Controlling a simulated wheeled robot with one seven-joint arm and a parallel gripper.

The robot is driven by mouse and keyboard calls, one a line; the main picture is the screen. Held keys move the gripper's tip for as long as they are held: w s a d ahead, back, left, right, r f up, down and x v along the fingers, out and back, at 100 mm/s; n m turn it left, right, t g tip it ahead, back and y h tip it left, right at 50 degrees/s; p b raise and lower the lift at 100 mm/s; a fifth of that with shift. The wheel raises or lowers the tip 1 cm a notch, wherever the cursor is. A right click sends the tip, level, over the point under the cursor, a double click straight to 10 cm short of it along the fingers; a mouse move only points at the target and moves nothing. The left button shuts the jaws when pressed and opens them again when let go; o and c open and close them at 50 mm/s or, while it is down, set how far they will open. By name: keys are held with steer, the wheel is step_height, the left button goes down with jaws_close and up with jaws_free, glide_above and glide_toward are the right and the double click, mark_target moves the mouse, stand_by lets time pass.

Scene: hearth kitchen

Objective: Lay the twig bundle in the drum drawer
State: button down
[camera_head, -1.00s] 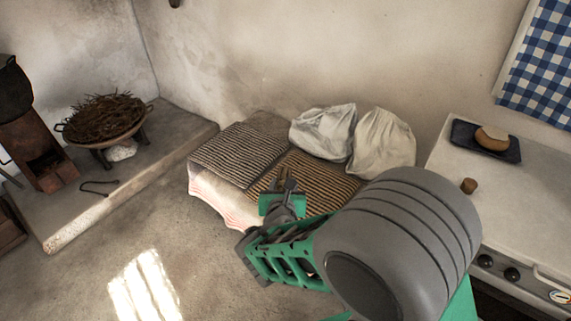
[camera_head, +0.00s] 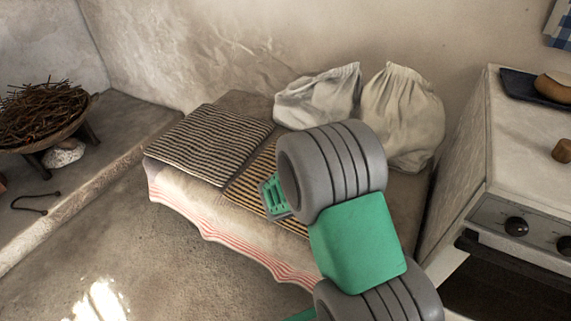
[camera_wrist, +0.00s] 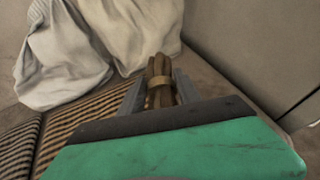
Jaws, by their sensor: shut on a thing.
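The twig bundle (camera_wrist: 160,70) is a small sheaf of brown sticks with a tan band around it, seen in the wrist view. My gripper (camera_wrist: 160,90) is shut on it, with a grey finger on each side. Below the bundle in the wrist view are the cloth-covered bench and its striped cushions. In the head view my own arm covers the gripper and the bundle. I cannot make out a drum drawer in either current view.
A bench (camera_head: 240,240) with a striped cushion (camera_head: 208,143) and pale sacks (camera_head: 398,118) stands against the wall. A bowl of twigs (camera_head: 42,118) sits on the raised hearth at left. A white stove (camera_head: 520,150) is at right. The floor in front is open.

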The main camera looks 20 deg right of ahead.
steer(key=shift+s+d+f+m+g+b, duration=0.1)
steer(key=shift+d+f+m+g+b, duration=0.1)
steer(key=shift+d+f, duration=0.35)
steer(key=shift+s+d+f+m+g+b, duration=0.1)
steer(key=shift+d+f+m+g+b, duration=0.15)
steer(key=shift+f, duration=0.45)
steer(key=shift+d, duration=0.45)
steer(key=shift+s+d+f, duration=0.1)
steer(key=shift+d+f, duration=0.05)
steer(key=shift+d, duration=0.2)
steer(key=d+f+b, duration=0.4)
steer(key=d, duration=0.4)
steer(key=b, duration=0.2)
glide_above(387, 201)
steer(key=a, duration=0.1)
step_height(387, 201, down, 5)
steer(key=shift+r, duration=0.2)
steer(key=f+b, duration=0.3)
steer(key=f, duration=0.1)
steer(key=shift+d+f+b, duration=0.1)
steer(key=shift+d+b, duration=0.25)
steer(key=shift+d, duration=0.05)
steer(key=shift+r, duration=0.2)
steer(key=c, duration=1.3)
jaws_free()
steer(key=shift+f, duration=0.15)
steer(key=o, duration=0.4)
